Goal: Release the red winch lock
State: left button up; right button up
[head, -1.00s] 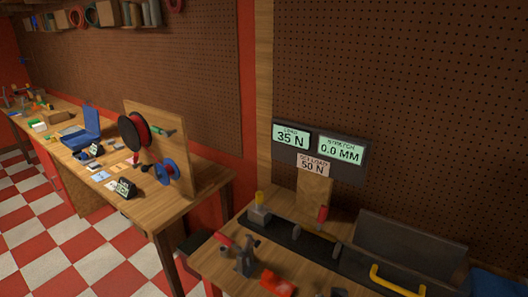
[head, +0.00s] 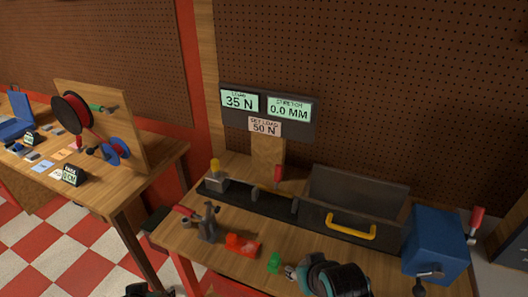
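A blue box (head: 436,243), which looks like the winch, stands at the right end of the bench. A lever with a red grip (head: 477,219) rises at its right side and looks like the red winch lock. A dark crank (head: 426,283) shows at its front. A dark and teal part of my arm (head: 335,277) is at the bottom edge, left of the blue box and apart from the red lever. Its fingers cannot be made out clearly. Another dark part of mine (head: 138,291) is cut off at the bottom left.
Displays (head: 268,108) read load 35 N, stretch 0.0 mm, set load 50 N. A grey trough with a yellow handle (head: 351,229) and a red-handled fixture (head: 278,174) stand on the bench. A grey clamp (head: 208,223), red block (head: 243,245) and green piece (head: 274,263) lie in front.

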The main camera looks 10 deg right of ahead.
aim_at(477, 212)
jog(key=j+z, duration=0.15)
jog(key=z, duration=2)
jog(key=k+l, duration=0.05)
jog(key=l, duration=0.05)
